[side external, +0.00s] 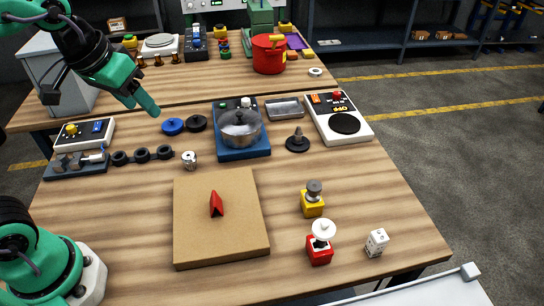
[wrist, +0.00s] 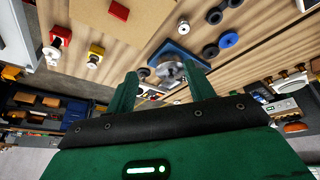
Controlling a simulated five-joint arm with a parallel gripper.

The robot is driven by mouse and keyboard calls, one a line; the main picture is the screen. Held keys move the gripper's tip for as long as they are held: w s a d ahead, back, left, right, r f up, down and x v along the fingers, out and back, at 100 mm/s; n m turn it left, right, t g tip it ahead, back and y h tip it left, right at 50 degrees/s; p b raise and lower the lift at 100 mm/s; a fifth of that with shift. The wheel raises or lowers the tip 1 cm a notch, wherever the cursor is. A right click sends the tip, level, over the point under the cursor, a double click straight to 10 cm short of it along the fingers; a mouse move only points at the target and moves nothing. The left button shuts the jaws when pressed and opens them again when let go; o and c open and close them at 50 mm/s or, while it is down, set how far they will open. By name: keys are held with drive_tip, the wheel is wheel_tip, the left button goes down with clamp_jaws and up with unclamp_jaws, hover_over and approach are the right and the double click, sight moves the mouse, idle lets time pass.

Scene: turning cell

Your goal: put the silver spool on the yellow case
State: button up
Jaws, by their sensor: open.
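A small silver spool (side external: 190,160) stands upright on the wooden table, just behind the brown board; it also shows near the top of the wrist view (wrist: 183,25). The yellow case (side external: 312,209) is a small block at the right front of the table, also in the wrist view (wrist: 97,49). A grey knob-like piece (side external: 314,188) sits on top of it. My gripper (side external: 148,104) is in the air at the back left, above the table and well away from both. In the wrist view its fingers (wrist: 160,74) are apart with nothing held between them.
The brown board (side external: 190,240) carries a red wedge (side external: 216,204). A red block with a white round top (side external: 320,243) and a white die (side external: 377,242) stand at the front right. A pot (side external: 240,128) on a blue base stands mid-table. Black rings (side external: 142,155) lie left of the spool.

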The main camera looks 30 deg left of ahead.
drive_tip(key=s+a+f+t, duration=0.1)
drive_tip(key=s+a+f, duration=0.2)
drive_tip(key=s, duration=0.3)
drive_tip(key=shift+a+m+y, duration=0.2)
drive_tip(key=shift+m+y, duration=0.1)
drive_tip(key=shift+m, duration=0.1)
drive_tip(key=shift+o, duration=0.2)
